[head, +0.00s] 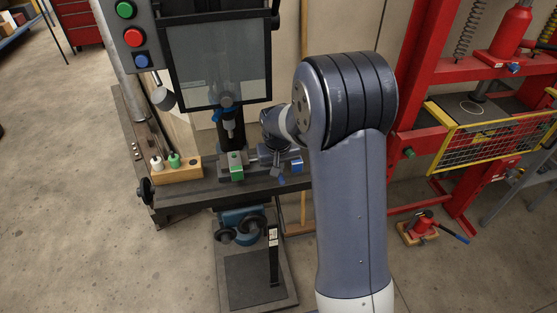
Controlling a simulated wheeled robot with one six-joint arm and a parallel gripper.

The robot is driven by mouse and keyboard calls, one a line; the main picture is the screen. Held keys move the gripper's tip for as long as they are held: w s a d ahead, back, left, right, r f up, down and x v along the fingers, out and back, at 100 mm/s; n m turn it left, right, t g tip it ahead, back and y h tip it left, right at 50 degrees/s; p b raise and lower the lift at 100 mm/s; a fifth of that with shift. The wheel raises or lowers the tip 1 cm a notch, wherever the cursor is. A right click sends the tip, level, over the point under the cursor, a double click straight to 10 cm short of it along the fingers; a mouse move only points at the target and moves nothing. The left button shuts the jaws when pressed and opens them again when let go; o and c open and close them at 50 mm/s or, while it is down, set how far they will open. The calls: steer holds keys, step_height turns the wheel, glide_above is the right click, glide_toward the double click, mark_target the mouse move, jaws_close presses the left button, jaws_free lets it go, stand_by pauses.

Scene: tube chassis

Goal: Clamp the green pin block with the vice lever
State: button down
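A small green block (236,172), which looks like the pin block, sits at the left of the grey vice (258,179) on the workbench, below the drill press spindle. I cannot tell whether the jaws press on it. Blue parts show at the vice's right end (297,166); one may be the lever, but it is too small to be sure. My gripper (276,170) points down at the right part of the vice, right of the green block. Its fingers are tiny and partly hidden by my wrist, so their opening and any contact are unclear.
A wooden holder (180,174) with a white and a green handled piece stands left of the vice. The drill press (228,115) with a clear guard rises behind. A red press frame (440,70) stands at the right. Open floor lies at the left.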

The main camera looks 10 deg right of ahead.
stand_by(0.3)
steer(key=f+b, duration=0.1)
steer(key=s+f+b, duration=0.1)
steer(key=b, duration=0.1)
steer(key=shift+f, duration=0.15)
steer(key=shift+r, duration=0.2)
